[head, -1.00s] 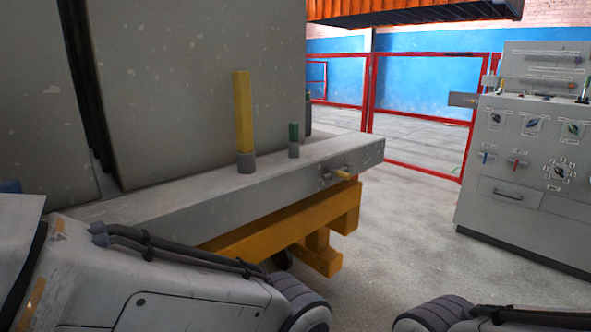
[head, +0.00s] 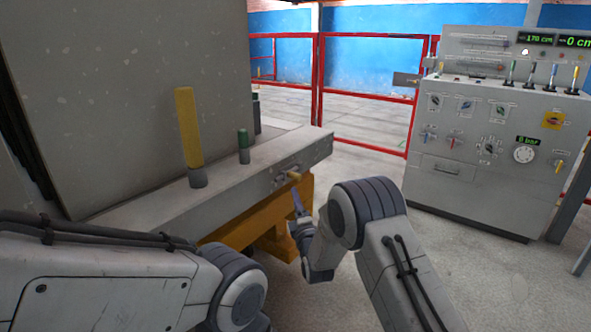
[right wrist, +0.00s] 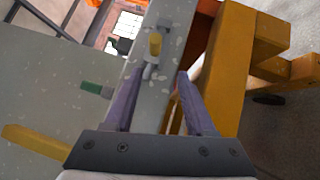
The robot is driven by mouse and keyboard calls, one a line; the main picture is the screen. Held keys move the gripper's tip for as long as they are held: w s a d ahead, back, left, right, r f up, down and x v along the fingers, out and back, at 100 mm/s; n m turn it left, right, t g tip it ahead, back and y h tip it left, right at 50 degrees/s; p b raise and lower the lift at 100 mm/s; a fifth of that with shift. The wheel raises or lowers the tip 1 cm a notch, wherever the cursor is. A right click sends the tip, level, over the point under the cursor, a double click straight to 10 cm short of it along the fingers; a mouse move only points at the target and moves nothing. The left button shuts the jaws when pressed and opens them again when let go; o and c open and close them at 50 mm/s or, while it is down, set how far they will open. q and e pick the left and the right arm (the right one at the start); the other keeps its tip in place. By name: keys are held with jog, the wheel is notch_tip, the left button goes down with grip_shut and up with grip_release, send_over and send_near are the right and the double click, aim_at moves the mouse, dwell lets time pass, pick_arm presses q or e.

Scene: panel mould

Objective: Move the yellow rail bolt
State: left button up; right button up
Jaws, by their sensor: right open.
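The yellow rail bolt (head: 293,176) is a small yellow-tipped pin sticking out of the side face of the grey rail (head: 313,152), near its right end. In the right wrist view the bolt (right wrist: 154,46) shows beyond the fingertips, roughly between their lines. My right gripper (head: 297,203) is just below and in front of the bolt. In the right wrist view its two purple fingers (right wrist: 158,76) are spread with nothing between them; I see no contact with the bolt. My left arm shows at lower left, but its gripper is out of view.
A tall yellow post (head: 188,130) and a short green-topped pin (head: 243,146) stand on the rail before large grey panels (head: 130,80). An orange beam (head: 250,222) lies beneath the rail. A grey control cabinet (head: 480,150) stands at right. Red fence frames (head: 318,85) stand behind.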

aim_at(295, 177)
jog(key=shift+n+t, duration=0.6)
jog(key=shift+t, duration=0.2)
jog(key=x, duration=0.3)
jog(key=d+b+x, duration=0.1)
jog(key=x, duration=0.6)
jog(key=shift+w+d+r, duration=0.1)
jog(key=shift+w+d, duration=0.2)
jog(key=shift+w, duration=0.05)
grip_shut()
dwell(0.4)
